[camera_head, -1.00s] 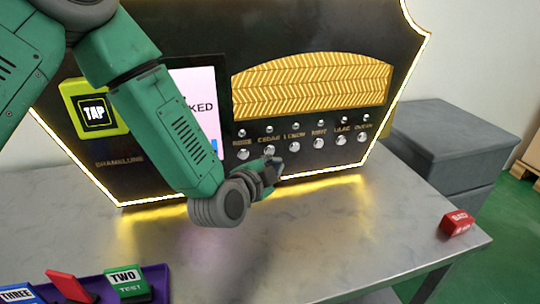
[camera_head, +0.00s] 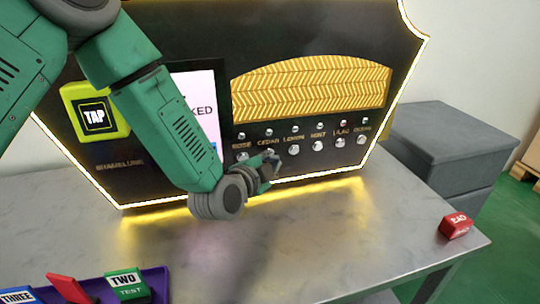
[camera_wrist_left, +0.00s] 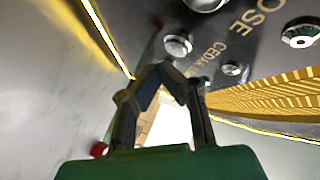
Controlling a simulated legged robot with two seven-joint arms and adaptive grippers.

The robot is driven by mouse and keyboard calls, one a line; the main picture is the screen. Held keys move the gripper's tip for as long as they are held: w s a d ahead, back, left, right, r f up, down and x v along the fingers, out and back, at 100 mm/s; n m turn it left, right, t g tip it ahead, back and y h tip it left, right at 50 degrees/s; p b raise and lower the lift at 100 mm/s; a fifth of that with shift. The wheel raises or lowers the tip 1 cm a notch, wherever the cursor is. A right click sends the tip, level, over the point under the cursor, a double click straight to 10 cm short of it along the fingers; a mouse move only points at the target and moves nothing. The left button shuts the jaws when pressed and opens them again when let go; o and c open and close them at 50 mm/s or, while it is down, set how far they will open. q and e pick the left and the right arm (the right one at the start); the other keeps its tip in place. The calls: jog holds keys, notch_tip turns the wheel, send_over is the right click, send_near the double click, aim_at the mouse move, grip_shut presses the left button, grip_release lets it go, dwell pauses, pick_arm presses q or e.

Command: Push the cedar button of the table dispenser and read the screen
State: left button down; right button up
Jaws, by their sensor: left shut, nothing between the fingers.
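The black table dispenser (camera_head: 300,50) has a row of round silver buttons under labels, including ROSE, CEDAR and LEMON. The cedar button (camera_wrist_left: 178,45) is beside its label in the left wrist view; in the head view my gripper largely covers it. My left gripper (camera_head: 272,162) is shut and empty, with its tips right at the cedar button. I cannot tell whether they touch it. The screen (camera_head: 205,90) is partly hidden behind my left arm; only the letters "KED" show at its right edge. My right gripper is not in view.
A yellow-green TAP pad (camera_head: 95,115) is left of the screen. A purple tray (camera_head: 160,280) with TWO and THREE boxes stands at the front left. A red box (camera_head: 456,225) lies near the right table edge. The middle of the grey table (camera_head: 320,240) is clear.

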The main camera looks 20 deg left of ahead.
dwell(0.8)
pick_arm(q)
jog(key=shift+w+a+r, duration=0.1)
jog(key=shift+w+a, duration=0.1)
jog(key=shift+w, duration=0.1)
jog(key=shift+w+a+p, duration=0.3)
jog(key=shift+w+p, duration=0.05)
jog(key=shift+w, duration=0.05)
dwell(0.7)
jog(key=shift+s+d, duration=0.5)
jog(key=shift+s, duration=0.2)
jog(key=s+d, duration=0.1)
jog(key=s+d+p, duration=0.1)
jog(key=s, duration=0.2)
jog(key=shift+s+d, duration=0.1)
jog(key=shift+d, duration=0.3)
